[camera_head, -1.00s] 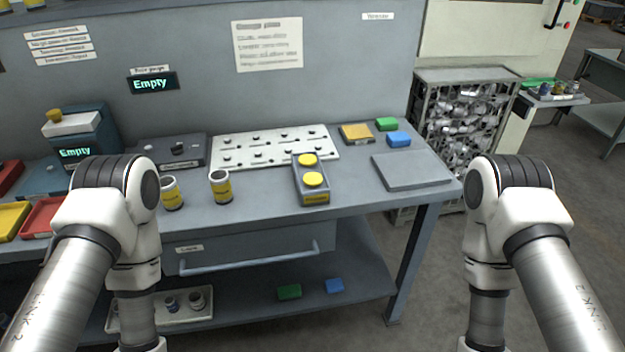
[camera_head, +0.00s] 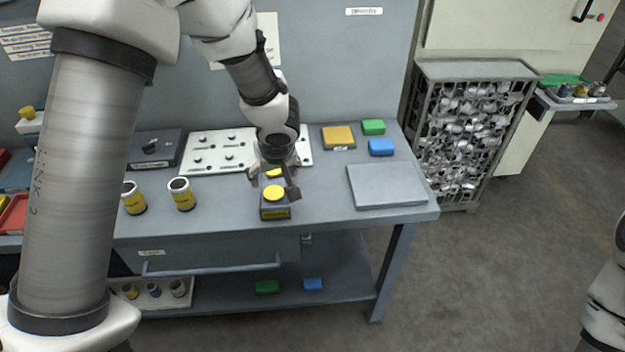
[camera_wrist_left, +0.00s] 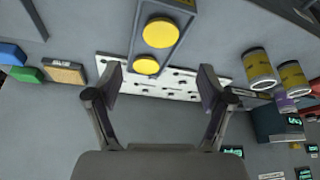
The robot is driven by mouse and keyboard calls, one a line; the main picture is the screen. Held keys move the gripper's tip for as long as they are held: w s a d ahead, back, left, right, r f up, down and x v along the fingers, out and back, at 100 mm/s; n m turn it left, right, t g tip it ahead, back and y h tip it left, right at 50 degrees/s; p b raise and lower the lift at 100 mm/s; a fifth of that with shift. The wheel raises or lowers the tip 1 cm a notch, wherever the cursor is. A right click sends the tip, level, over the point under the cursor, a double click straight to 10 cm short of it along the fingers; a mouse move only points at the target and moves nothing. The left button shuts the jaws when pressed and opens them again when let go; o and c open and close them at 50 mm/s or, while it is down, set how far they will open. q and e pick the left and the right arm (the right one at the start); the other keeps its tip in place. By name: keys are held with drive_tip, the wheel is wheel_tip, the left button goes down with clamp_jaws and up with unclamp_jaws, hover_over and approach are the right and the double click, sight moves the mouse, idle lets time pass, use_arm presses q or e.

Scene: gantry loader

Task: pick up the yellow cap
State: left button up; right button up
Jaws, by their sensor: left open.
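Two round yellow caps sit on a grey block (camera_head: 275,213) on the bench. The near cap (camera_head: 274,193) is in full view in the head view, and the far cap (camera_head: 274,173) is partly hidden by my left gripper. In the left wrist view the near cap (camera_wrist_left: 161,32) and far cap (camera_wrist_left: 146,65) both show. My left gripper (camera_head: 274,184) is open and empty, pointing down over the block. In the wrist view its fingers (camera_wrist_left: 161,82) are spread wide, with the far cap showing between their tips. My right gripper is out of view.
Two yellow-banded cups (camera_head: 182,194) stand left of the block. A white perforated plate (camera_head: 215,152) lies behind it. A grey slab (camera_head: 387,184), blue block (camera_head: 381,147), green block (camera_head: 373,127) and yellow-topped pad (camera_head: 338,137) are to the right. A wire cage (camera_head: 470,130) stands beyond the bench.

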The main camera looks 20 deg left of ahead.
sight(274, 194)
use_arm(q)
drive_tip(key=shift+s+a+f, duration=0.15)
drive_tip(key=shift+a+f, duration=0.15)
drive_tip(key=shift+f, duration=0.3)
drive_tip(key=shift+s+a+f, duration=0.1)
drive_tip(key=shift+a+f, duration=0.15)
drive_tip(key=shift+f, duration=0.35)
drive_tip(key=f, duration=0.1)
drive_tip(key=w+f, duration=0.1)
drive_tip(key=f, duration=0.2)
drive_tip(key=shift+w+d, duration=0.25)
drive_tip(key=shift+w+a+f, duration=0.15)
drive_tip(key=shift+a+f, duration=0.05)
drive_tip(key=shift+f, duration=0.15)
drive_tip(key=shift+a, duration=0.15)
drive_tip(key=shift+s, duration=0.3)
drive_tip(key=c, duration=0.9)
